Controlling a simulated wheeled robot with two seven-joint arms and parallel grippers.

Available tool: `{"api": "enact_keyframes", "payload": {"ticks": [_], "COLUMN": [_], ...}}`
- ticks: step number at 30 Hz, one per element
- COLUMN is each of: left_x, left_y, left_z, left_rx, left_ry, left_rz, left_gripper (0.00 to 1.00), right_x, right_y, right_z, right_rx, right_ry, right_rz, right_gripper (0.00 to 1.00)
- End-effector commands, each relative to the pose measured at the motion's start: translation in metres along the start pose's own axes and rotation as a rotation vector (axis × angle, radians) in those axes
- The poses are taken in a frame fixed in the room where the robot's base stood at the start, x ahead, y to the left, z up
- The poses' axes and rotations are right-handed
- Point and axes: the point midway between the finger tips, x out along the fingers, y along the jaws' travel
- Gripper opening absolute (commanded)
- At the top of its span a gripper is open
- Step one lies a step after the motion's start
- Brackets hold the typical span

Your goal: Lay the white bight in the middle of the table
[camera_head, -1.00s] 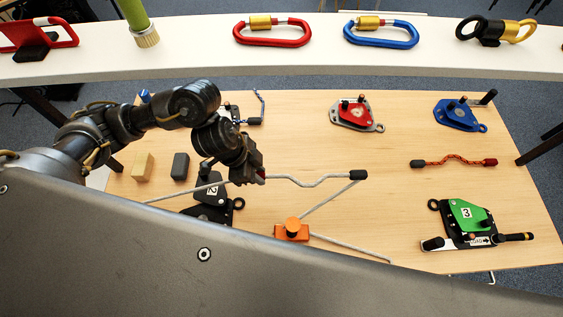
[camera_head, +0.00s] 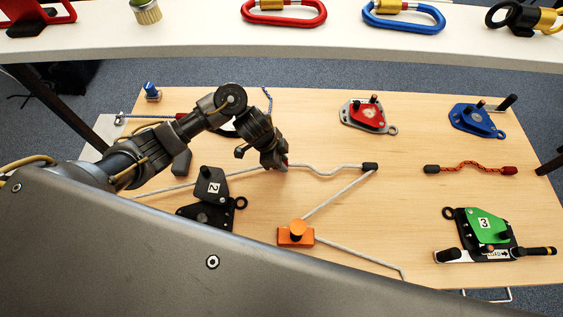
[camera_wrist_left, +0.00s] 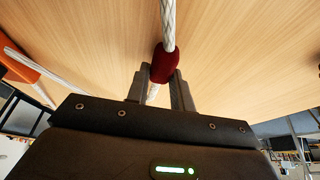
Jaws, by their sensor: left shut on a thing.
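The white rope (camera_head: 325,173) runs across the middle of the table from the left to a black end cap (camera_head: 370,166). White rope also runs from near this cap down to an orange block with a round knob (camera_head: 296,234), then on toward the lower right. My left gripper (camera_head: 281,165) is shut on a red sleeve around the white rope. The wrist view shows the red sleeve (camera_wrist_left: 165,66) between the fingers (camera_wrist_left: 160,80), with the wooden table behind it. Whether the held part touches the table, I cannot tell. My right gripper is out of view.
A black device marked 2 (camera_head: 210,187) sits left of the orange block. A red device (camera_head: 365,115), a blue device (camera_head: 474,119), a red cord (camera_head: 470,168) and a green device marked 3 (camera_head: 483,227) stand on the right. A white shelf (camera_head: 200,42) crosses the back.

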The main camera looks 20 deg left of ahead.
Motion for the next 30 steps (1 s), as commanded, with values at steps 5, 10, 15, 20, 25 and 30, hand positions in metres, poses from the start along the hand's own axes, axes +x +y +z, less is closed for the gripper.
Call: {"api": "enact_keyframes", "payload": {"ticks": [5, 10, 15, 20, 25, 30], "left_x": [0.004, 0.004, 0.006, 0.006, 0.005, -0.009], "left_y": [-0.001, -0.001, 0.0, 0.0, 0.0, -0.001], "left_z": [0.001, 0.002, 0.003, 0.003, 0.002, 0.001], "left_rx": [0.0, 0.001, 0.001, 0.001, 0.001, 0.004], "left_ry": [0.001, 0.0, 0.0, 0.0, 0.0, 0.0], "left_rz": [-0.002, -0.002, -0.001, -0.001, -0.002, -0.004], "left_gripper": [0.0, 0.0, 0.35, 0.45, 0.45, 0.45], "right_x": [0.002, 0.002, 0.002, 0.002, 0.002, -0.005], "right_y": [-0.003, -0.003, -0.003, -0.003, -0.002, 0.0], "right_z": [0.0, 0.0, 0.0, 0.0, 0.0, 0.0], "right_rx": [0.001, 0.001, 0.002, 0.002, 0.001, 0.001], "right_ry": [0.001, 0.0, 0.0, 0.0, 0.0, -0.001], "right_rz": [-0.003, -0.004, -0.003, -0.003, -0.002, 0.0], "right_gripper": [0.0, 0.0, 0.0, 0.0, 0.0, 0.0]}}
